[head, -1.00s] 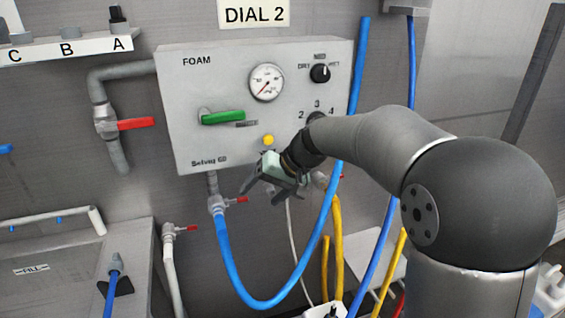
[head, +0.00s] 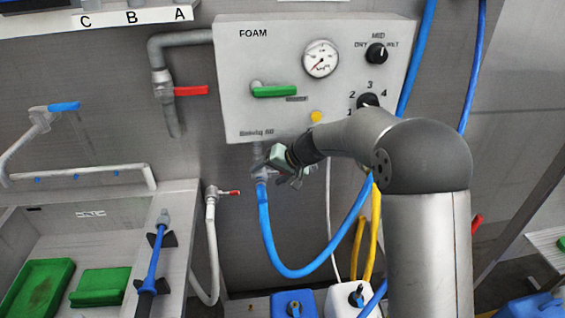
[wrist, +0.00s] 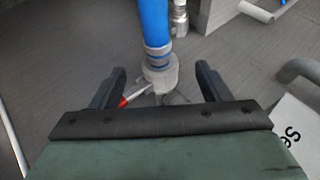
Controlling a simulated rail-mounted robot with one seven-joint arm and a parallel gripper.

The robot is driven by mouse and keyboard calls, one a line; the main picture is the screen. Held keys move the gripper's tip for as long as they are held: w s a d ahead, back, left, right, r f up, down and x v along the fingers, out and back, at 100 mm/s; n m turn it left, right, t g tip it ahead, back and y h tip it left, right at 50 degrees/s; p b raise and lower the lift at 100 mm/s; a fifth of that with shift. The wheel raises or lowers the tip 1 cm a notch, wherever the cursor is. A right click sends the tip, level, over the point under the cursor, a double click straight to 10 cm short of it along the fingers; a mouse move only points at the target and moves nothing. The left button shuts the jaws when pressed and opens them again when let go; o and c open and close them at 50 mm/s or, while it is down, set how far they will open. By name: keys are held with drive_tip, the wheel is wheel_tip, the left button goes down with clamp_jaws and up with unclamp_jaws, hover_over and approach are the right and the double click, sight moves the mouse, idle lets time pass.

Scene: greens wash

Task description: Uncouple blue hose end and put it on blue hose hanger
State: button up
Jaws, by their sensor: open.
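The blue hose (head: 265,220) hangs in a loop below the foam panel. Its end with a grey coupling (head: 260,174) sits on a pipe fitting under the panel's lower left. In the wrist view the blue hose (wrist: 154,22) enters from the top, and its grey coupling (wrist: 160,72) shows between and just beyond my fingertips. My gripper (head: 276,174) is open and empty, close to the right of the coupling in the head view. Its spread fingers also show in the wrist view (wrist: 160,82). I cannot make out the blue hose hanger.
The foam panel (head: 235,80) has a green lever (head: 275,91), gauge and dials. A small red valve handle (wrist: 134,96) is beside the coupling. A white hose (head: 211,245) hangs left of it, and yellow hoses (head: 375,235) to the right. A sink (head: 60,240) holds green trays.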

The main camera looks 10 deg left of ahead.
sight(264, 192)
drive_tip(key=shift+x, duration=1.85)
drive_tip(key=c, duration=1.3)
drive_tip(key=shift+o, duration=0.2)
drive_tip(key=shift+s, duration=0.1)
drive_tip(key=shift+s+d+b, duration=0.35)
drive_tip(key=shift+s+b, duration=0.35)
drive_tip(key=shift+s, duration=0.15)
drive_tip(key=shift+s+d+b, duration=0.35)
drive_tip(key=shift+s+b, duration=0.3)
drive_tip(key=shift+s, duration=0.25)
drive_tip(key=shift+s+d+b, duration=0.35)
drive_tip(key=shift+s+b, duration=0.35)
drive_tip(key=shift+s, duration=0.15)
drive_tip(key=shift+s+r, duration=0.1)
drive_tip(key=shift+s, duration=0.05)
drive_tip(key=shift+s+d+r, duration=0.25)
drive_tip(key=shift+s+r, duration=0.35)
drive_tip(key=shift+r, duration=0.1)
drive_tip(key=shift+s+d+r, duration=0.2)
drive_tip(key=shift+s+r, duration=0.35)
drive_tip(key=shift+r, duration=0.2)
drive_tip(key=shift+s+d+r, duration=0.25)
drive_tip(key=shift+s+r, duration=0.35)
drive_tip(key=shift+r, duration=0.1)
